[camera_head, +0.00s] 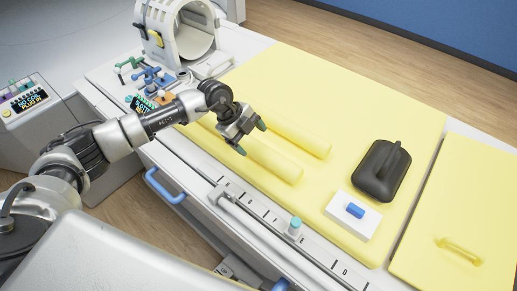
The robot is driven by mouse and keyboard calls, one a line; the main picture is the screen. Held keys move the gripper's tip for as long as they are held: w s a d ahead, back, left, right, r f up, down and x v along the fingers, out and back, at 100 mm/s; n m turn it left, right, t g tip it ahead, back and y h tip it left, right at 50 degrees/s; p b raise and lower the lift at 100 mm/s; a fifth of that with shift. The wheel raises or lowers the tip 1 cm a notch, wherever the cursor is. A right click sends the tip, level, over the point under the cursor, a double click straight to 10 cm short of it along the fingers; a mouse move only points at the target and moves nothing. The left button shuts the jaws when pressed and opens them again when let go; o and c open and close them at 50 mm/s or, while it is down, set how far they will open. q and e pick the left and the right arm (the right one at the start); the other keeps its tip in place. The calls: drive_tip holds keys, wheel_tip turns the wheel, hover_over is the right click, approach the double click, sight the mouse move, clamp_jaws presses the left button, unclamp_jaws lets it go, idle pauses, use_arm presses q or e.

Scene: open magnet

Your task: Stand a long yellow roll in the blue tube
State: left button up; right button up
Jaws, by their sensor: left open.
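Two long yellow rolls lie side by side on the yellow mat (300,80): the farther roll (303,136) and the nearer roll (272,162). My left gripper (252,139) is open and empty, with its dark teal-tipped fingers over the left part of the rolls. It hides part of them; I cannot tell whether it touches either. A small blue piece (355,211) sits on a white block (352,217) at the mat's near right. I cannot tell whether this is the blue tube. My right gripper is not in view.
A white ring-shaped scanner (190,32) and small coloured parts (148,80) are at the back left. A teal-topped knob (294,226) stands on the front rail. The mat's far middle is clear.

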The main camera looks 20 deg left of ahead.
use_arm(q)
drive_tip(key=b+v, duration=0.1)
drive_tip(key=v, duration=0.4)
drive_tip(key=shift+a+r, duration=0.1)
drive_tip(key=shift+r, duration=0.1)
